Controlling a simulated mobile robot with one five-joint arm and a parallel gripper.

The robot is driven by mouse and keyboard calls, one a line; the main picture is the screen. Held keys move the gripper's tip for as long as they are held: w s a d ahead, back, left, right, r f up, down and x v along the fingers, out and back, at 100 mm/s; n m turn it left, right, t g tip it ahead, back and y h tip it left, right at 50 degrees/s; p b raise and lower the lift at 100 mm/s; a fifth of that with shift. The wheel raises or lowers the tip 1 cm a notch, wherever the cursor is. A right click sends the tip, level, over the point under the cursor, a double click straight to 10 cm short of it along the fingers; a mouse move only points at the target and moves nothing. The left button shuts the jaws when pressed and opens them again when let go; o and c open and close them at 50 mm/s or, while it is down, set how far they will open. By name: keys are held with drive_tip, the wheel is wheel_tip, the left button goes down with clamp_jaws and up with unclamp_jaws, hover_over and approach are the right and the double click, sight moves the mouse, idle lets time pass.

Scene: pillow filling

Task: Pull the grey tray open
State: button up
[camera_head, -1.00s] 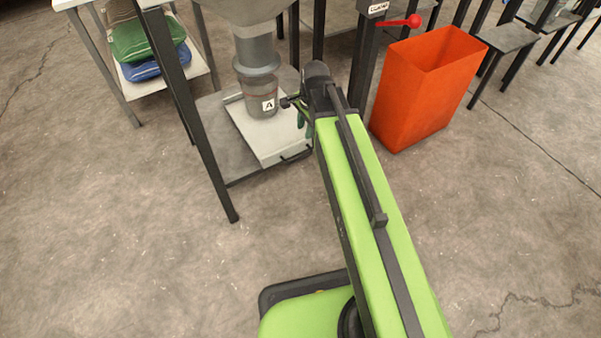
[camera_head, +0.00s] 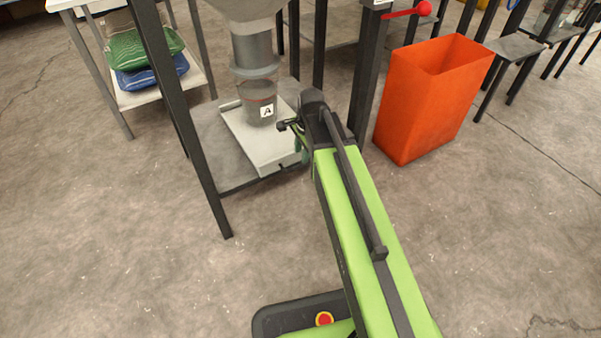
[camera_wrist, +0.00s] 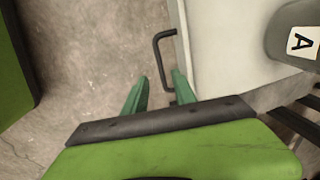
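The grey tray (camera_head: 250,150) lies flat on a low shelf under the hopper stand. In the wrist view its pale surface (camera_wrist: 218,55) fills the upper middle. A black bracket handle (camera_wrist: 157,52) sticks out from its front edge. My gripper (camera_wrist: 160,76) has two green fingers spread apart with nothing held. The fingertips are just short of the handle, with the handle's near end in line with the gap. Whether they touch it I cannot tell. In the head view my gripper (camera_head: 302,148) is at the tray's right front side, partly hidden by my wrist.
A grey container labelled A (camera_head: 258,103) stands on the tray under the hopper spout (camera_head: 253,55). A dark stand leg (camera_head: 185,125) rises at the left. An orange bin (camera_head: 425,105) stands to the right. The floor in front is clear.

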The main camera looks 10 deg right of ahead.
sight(299, 166)
drive_tip(key=f+b, duration=0.2)
drive_tip(key=f, duration=0.1)
drive_tip(key=w+f+b, duration=0.1)
drive_tip(key=f+b, duration=0.2)
drive_tip(key=shift+w+a+f, duration=0.15)
drive_tip(key=shift+f, duration=0.2)
drive_tip(key=shift+r, duration=0.1)
drive_tip(key=shift+c, duration=0.4)
clamp_jaws()
drive_tip(key=shift+a, duration=0.15)
